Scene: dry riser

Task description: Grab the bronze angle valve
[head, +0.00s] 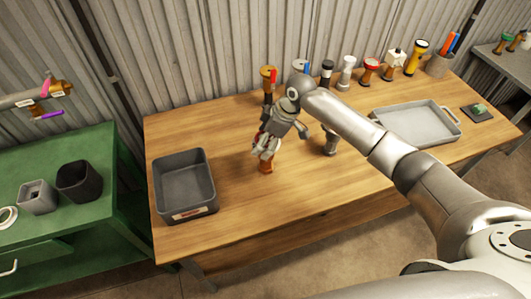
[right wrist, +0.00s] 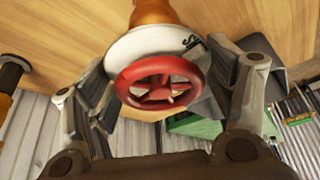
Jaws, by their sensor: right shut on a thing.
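The bronze angle valve (head: 266,167) stands upright at the middle of the wooden table, mostly hidden by my right gripper in the head view. In the right wrist view it shows a red handwheel (right wrist: 158,84), a pale collar and a bronze-orange body (right wrist: 154,12). My right gripper (head: 267,146) comes down over it from above and is shut on it, with fingers on both sides of the collar. I cannot tell whether its base touches the table. My left gripper is not in view.
A dark grey bin (head: 184,188) stands on the table's left. A small silver fitting (head: 331,141) stands right of my gripper. Several other valves and fittings line the back edge, including a red one (head: 369,70). A grey tray (head: 452,137) lies at the right. The front middle is clear.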

